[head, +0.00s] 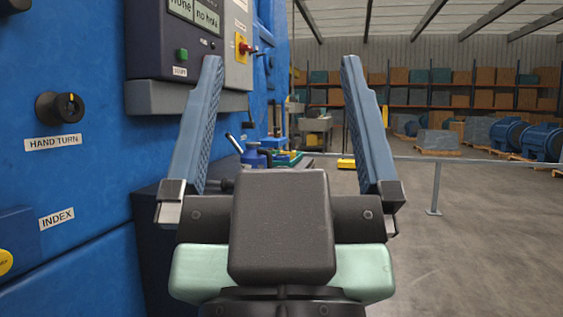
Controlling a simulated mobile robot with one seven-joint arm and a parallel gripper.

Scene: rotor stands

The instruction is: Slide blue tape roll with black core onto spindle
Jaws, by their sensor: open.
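My gripper (281,64) fills the middle of the head view. Its two long blue-grey fingers stand wide apart and point away from the camera, with nothing between them. I cannot pick out the blue tape roll with black core or the spindle in this view. Some small blue and green items (272,158) show beyond the fingers, partly hidden by the gripper and too small to tell apart.
A blue machine wall (85,185) stands close on the left, with a black HAND TURN knob (60,108) and a control box (190,45). A grey railing (436,187) crosses behind. Shelves of boxes (430,88) and blue motors (500,135) are far back.

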